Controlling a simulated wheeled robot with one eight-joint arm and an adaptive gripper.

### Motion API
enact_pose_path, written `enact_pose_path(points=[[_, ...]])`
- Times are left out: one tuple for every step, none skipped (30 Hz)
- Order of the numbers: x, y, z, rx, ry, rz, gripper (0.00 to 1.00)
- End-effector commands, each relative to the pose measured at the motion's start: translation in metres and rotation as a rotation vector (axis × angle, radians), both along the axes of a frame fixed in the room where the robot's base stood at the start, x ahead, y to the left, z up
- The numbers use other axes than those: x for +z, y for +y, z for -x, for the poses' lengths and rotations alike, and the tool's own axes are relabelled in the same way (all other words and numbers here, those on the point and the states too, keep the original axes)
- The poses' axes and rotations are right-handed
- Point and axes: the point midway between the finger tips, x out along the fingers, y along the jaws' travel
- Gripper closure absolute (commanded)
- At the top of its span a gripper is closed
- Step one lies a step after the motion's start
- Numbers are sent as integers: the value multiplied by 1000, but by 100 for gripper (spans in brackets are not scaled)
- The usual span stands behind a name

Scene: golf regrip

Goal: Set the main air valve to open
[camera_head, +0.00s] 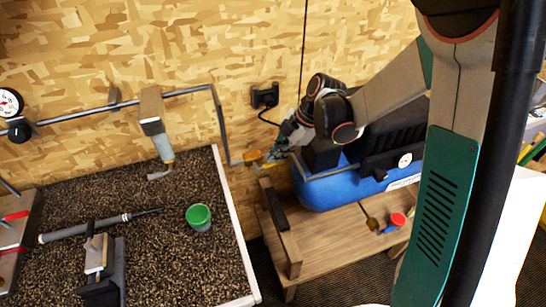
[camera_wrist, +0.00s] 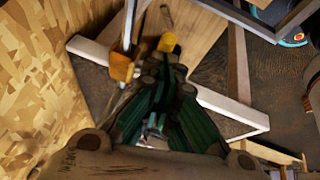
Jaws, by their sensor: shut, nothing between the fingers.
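The main air valve appears to be the orange-yellow fitting (camera_head: 252,159) at the low end of the grey wall pipe, left of the blue compressor. In the wrist view an orange piece (camera_wrist: 122,67) sits on the pipe, left of my fingertips. A yellow piece (camera_wrist: 168,43) shows just beyond the fingertips; I cannot tell whether it belongs to the valve. My gripper (camera_head: 271,154) is shut and empty, right beside the valve in the head view. Its green fingers (camera_wrist: 165,68) also show in the wrist view. Contact with the valve and the handle's exact setting cannot be told.
The blue compressor (camera_head: 328,190) stands on a wooden bench (camera_head: 325,240) right of the valve. A black wall outlet (camera_head: 265,96) with a cord is above. A gravel-topped table (camera_head: 160,245) with a white edge, a green cup (camera_head: 198,216) and clamped tools lies left.

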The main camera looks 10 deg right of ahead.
Motion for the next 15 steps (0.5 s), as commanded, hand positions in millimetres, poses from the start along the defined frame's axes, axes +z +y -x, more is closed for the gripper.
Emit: enact_pose_path(points=[[-3,-2,0,-1,0,1,100],[-4,-2,-1,-1,0,1,100],[-5,-3,-1,-1,0,1,100],[-6,-4,-1,-1,0,1,100],[-6,-4,-1,-1,0,1,100],[-7,-5,-1,-1,0,1,100],[-7,-5,-1,-1,0,1,100],[-8,-5,-1,-1,0,1,100],[-8,-6,-1,-1,0,1,100],[-8,-6,-1,-1,0,1,100],[-9,-6,-1,-1,0,1,100],[-9,-6,-1,0,0,1,100],[-9,-6,-1,0,0,1,100],[-9,-7,-1,0,0,1,100],[-9,-7,-1,0,0,1,100]])
